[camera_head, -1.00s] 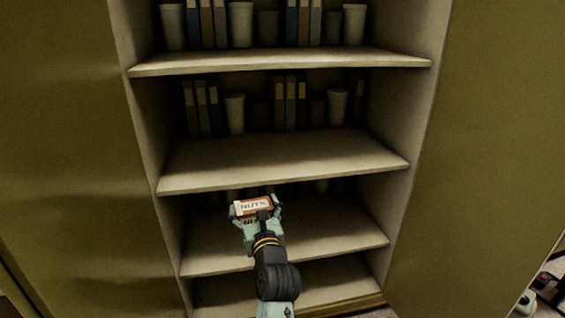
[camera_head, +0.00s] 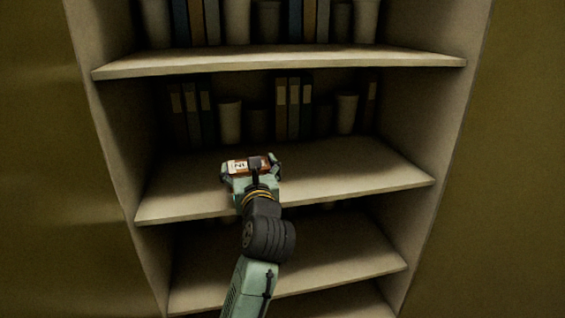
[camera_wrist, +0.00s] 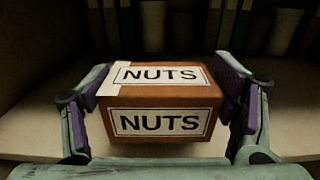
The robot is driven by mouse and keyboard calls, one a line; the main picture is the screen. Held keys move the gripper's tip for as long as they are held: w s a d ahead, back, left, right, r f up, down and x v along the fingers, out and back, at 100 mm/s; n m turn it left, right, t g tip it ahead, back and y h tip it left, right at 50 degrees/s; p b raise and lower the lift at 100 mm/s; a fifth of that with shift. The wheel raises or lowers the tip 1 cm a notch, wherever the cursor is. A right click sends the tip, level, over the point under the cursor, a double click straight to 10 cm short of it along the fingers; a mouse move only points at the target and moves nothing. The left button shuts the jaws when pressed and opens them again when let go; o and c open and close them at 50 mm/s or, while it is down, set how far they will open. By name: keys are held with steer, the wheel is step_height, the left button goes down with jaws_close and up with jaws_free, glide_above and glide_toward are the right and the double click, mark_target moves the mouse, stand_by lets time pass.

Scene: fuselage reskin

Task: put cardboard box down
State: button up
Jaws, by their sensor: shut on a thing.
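The cardboard box (camera_wrist: 160,143) is small and brown, with white labels reading "NUTS" on its top and near side. It fills the space between the purple-padded fingers of my gripper (camera_wrist: 165,105) in the wrist view. In the head view the box (camera_head: 240,166) is held in my gripper (camera_head: 250,168) over the middle shelf (camera_head: 340,190) of a cabinet. The wrist view shows pale shelf surface on both sides of the box. I cannot tell whether the underside of the box touches the shelf.
Binders (camera_head: 293,108) and cups (camera_head: 230,120) stand along the back of this shelf. The upper shelf (camera_head: 280,63) is overhead, with more binders and cups. The right part of the middle shelf is clear. A lower shelf (camera_head: 340,265) lies below.

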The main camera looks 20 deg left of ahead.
steer(key=w, duration=0.4)
steer(key=w+d+p, duration=0.1)
steer(key=w, duration=0.4)
steer(key=w+d+f+p, duration=0.1)
steer(key=w, duration=0.3)
steer(key=shift+w+d, duration=0.2)
steer(key=shift+w, duration=0.05)
steer(key=shift+w+f, duration=0.25)
steer(key=shift+w, duration=0.1)
steer(key=shift+f, duration=1.6)
steer(key=shift+f, duration=0.1)
steer(key=o, duration=1.6)
steer(key=shift+f, duration=0.1)
steer(key=b+v, duration=0.1)
steer(key=v, duration=1.1)
